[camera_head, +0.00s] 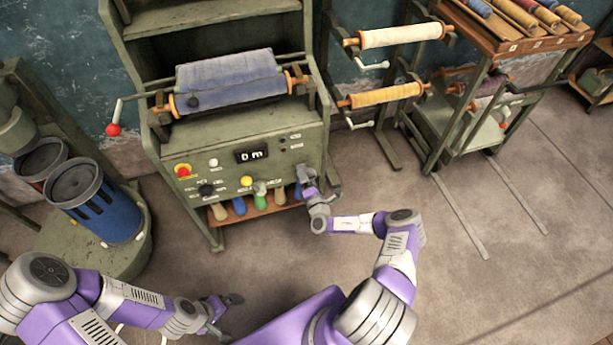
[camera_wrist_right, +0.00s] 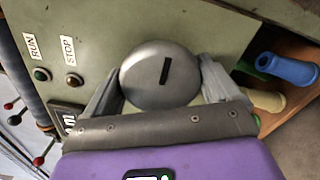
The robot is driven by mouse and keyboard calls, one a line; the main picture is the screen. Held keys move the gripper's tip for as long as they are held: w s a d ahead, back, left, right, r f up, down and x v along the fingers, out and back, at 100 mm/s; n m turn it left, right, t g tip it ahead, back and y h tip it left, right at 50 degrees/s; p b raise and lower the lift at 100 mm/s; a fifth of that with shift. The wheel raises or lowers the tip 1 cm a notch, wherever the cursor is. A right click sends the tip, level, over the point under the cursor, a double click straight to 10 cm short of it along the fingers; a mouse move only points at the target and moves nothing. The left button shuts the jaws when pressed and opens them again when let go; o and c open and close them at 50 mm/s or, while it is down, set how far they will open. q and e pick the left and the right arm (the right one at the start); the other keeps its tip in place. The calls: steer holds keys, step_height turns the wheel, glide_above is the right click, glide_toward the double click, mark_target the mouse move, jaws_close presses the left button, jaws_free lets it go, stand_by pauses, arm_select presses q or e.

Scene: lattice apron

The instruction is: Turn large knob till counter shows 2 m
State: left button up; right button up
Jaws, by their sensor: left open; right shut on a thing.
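The large grey round knob (camera_wrist_right: 150,88) with a black mark on its face sits on the green machine's panel. My right gripper (camera_wrist_right: 161,78) is shut on it, with one finger on each side. In the head view my right gripper (camera_head: 308,180) is at the right end of the panel and mostly hides the knob. The counter (camera_head: 251,155) reads 0 m in the head view; it shows only partly in the right wrist view (camera_wrist_right: 68,122). My left gripper (camera_head: 226,306) is open and empty above the floor, apart from the machine.
RUN and STOP lamps (camera_wrist_right: 72,80) sit beside the knob. A red button (camera_head: 183,170) and yellow button (camera_head: 246,181) are on the panel. A blue roll (camera_head: 230,82) lies above it. A blue barrel (camera_head: 95,205) stands left. Open floor lies right.

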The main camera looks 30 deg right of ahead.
steer(key=m, duration=0.5)
steer(key=shift+f+m, duration=0.1)
steer(key=shift+m, duration=0.3)
steer(key=m+b, duration=0.1)
steer(key=m, duration=0.5)
steer(key=shift+a, duration=0.1)
steer(key=shift+m, duration=0.3)
steer(key=o, duration=0.8)
steer(key=shift+s, duration=0.15)
steer(key=p+v, duration=0.2)
steer(key=v, duration=0.5)
steer(key=shift+s, duration=0.2)
steer(key=shift+a, duration=0.1)
